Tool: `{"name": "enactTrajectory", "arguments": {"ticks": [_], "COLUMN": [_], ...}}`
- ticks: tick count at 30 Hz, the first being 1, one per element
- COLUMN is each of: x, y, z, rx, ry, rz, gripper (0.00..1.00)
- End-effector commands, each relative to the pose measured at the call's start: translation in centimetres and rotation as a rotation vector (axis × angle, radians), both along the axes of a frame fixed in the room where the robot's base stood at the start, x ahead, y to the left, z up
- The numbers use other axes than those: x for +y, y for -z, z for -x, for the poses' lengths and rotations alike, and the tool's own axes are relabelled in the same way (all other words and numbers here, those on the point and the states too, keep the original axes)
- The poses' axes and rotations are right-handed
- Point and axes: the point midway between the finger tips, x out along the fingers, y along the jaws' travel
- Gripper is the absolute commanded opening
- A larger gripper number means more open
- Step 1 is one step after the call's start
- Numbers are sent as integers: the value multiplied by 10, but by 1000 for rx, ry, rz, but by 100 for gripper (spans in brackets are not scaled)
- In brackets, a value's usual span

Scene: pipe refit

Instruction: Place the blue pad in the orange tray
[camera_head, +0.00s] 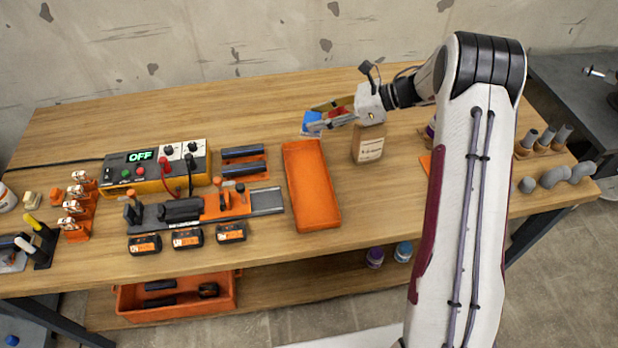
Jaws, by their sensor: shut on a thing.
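The blue pad (312,120) is between the fingertips of my gripper (318,122), just past the far edge of the orange tray. My gripper is shut on the pad and reaches in from the right. I cannot tell whether the pad is lifted or touches the table. The orange tray (314,192) is long and shallow and lies on the table, its far end close to the gripper. Its visible floor is empty.
A beige labelled container (369,145) stands right of the tray, below my wrist. Left of the tray are an orange-and-black fixture (222,205), dark cylinders (240,168) and a power supply (155,168) reading OFF. Pipe fittings (552,178) stand far right. The table's back left is clear.

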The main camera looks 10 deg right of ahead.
Motion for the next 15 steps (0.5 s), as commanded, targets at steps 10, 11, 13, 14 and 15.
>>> {"name": "enactTrajectory", "arguments": {"ticks": [10,11,13,14,15], "x": [15,17,21,22,23], "y": [8,9,11,11,11], "z": [94,100,111,115,118], "rx": [1,0,1,0,-2], "ry": [-208,-225,-261,-278,-296], "rz": [-1,-1,-1,-1,1], "gripper": [16,16,16,16,16]}}
